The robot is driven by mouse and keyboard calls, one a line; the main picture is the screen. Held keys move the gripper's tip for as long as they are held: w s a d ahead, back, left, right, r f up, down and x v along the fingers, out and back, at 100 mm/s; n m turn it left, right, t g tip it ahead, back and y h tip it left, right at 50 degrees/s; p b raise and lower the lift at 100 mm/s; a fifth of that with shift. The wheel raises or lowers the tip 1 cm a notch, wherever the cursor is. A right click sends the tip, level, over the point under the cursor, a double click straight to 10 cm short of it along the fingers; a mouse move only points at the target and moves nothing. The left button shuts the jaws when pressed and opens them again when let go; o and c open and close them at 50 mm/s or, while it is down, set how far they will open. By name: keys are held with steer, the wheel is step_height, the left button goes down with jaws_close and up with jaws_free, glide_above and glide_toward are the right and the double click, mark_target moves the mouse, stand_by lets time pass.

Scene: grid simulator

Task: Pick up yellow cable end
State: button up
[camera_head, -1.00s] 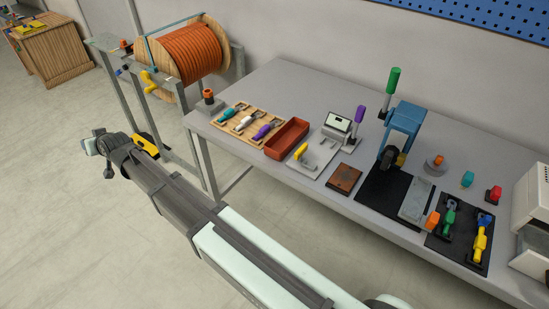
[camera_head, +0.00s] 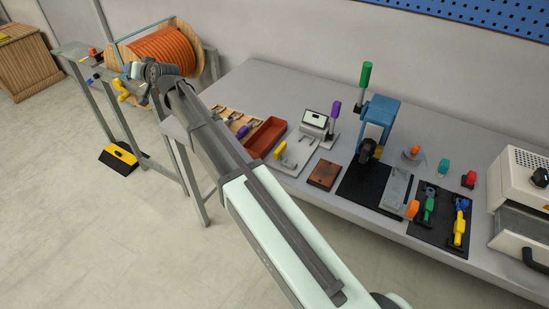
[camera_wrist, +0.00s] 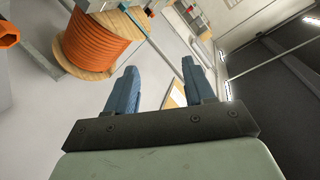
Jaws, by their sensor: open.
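A wooden drum wound with orange cable (camera_head: 165,50) sits in a grey metal stand (camera_head: 172,170) at the left of the head view. A yellow piece (camera_head: 122,90) shows at the stand's near side; I cannot tell whether it is the cable end. My gripper (camera_head: 137,70) is beside this yellow piece, in front of the drum, partly hidden by my wrist. In the wrist view my gripper (camera_wrist: 160,85) has its two blue fingers spread with nothing between them. The drum (camera_wrist: 98,42) is at upper left there, and no yellow cable end is clear.
The grey bench (camera_head: 255,85) holds a red tray (camera_head: 267,137), a blue press (camera_head: 378,115), tools on a black mat (camera_head: 425,235) and a white machine (camera_head: 520,190). A yellow-and-black object (camera_head: 120,158) lies on the floor. The floor at front left is clear.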

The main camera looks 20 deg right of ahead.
steer(key=w+d+r+m+t+h, duration=0.1)
steer(key=w+d+r+m, duration=0.15)
steer(key=d, duration=1.05)
steer(key=w+d+r+m+t+h, duration=0.1)
steer(key=w+d+r, duration=0.15)
steer(key=d, duration=1.05)
steer(key=w+d+r+m+t+h, duration=0.15)
steer(key=d+r, duration=0.25)
steer(key=d, duration=0.9)
steer(key=s+d+r+m+h, duration=0.1)
steer(key=s+d+r, duration=0.25)
steer(key=d, duration=0.85)
steer(key=s+d+r+m+t+h, duration=0.15)
steer(key=s+d, duration=0.25)
steer(key=d, duration=0.7)
steer(key=s+d+r+m+h, duration=0.1)
steer(key=s+d+r, duration=0.25)
steer(key=d, duration=0.85)
steer(key=s+d+f+n+g, duration=0.3)
steer(key=s+d+f+n, duration=0.3)
steer(key=s, duration=0.5)
steer(key=n+g+h, duration=0.1)
steer(key=n+g, duration=1)
steer(key=g, duration=0.4)
glide_above(467, 202)
step_height(467, 202, down, 19)
steer(key=shift+f, duration=6.55)
